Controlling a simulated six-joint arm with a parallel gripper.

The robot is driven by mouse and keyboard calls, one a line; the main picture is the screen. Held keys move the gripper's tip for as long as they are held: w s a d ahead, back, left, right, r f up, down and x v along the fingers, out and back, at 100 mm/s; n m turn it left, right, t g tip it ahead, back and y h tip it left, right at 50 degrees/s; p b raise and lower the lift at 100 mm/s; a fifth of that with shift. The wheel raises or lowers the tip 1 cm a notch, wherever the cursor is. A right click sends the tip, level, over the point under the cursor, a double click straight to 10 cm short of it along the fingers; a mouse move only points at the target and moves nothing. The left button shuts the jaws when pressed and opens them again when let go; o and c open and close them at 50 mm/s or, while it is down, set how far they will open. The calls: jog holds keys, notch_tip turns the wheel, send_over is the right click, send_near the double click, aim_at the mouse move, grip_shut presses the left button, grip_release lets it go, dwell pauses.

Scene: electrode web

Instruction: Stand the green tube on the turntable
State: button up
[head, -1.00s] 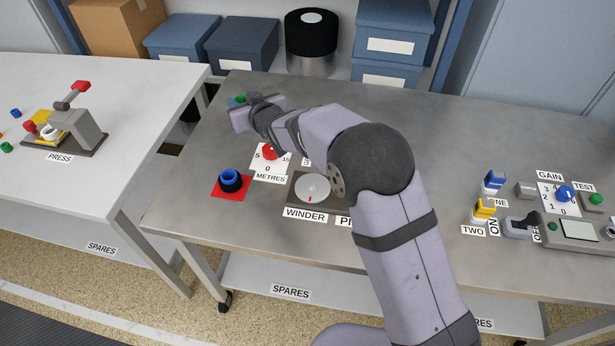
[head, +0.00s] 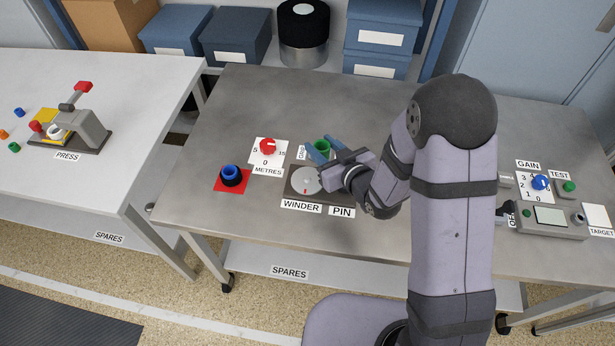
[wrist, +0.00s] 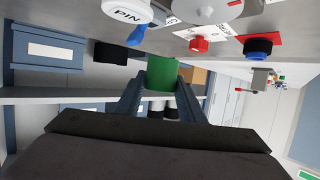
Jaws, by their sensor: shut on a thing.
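The green tube (head: 323,145) is held by my gripper (head: 326,152) above the bench, behind and a little right of the turntable in the head view. In the wrist view the tube (wrist: 161,74) sits between the two blue-grey fingers (wrist: 160,95), which are shut on it. The turntable is the pale grey disc (head: 306,180) with a red mark, on a dark base with the labels WINDER and PIN. The disc's top is bare. My wrist covers the right part of the base. The gap between tube and bench cannot be judged exactly.
A red METRES dial (head: 267,147) stands behind and left of the turntable. A blue and black spool (head: 231,176) sits on a red square to its left. The control box (head: 545,218) is far right. Bare bench lies at the left and back.

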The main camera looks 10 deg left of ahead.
aim_at(307, 178)
jog(key=shift+s+a+r+n+g+y, duration=0.7)
jog(key=shift+s+a+r+n, duration=0.1)
jog(key=shift+s+a+r, duration=0.85)
jog(key=shift+f+p, duration=0.4)
jog(key=shift+f, duration=4.6)
jog(key=shift+f, duration=0.1)
jog(key=shift+f, duration=0.1)
jog(key=o, duration=1)
jog(key=shift+r, duration=0.2)
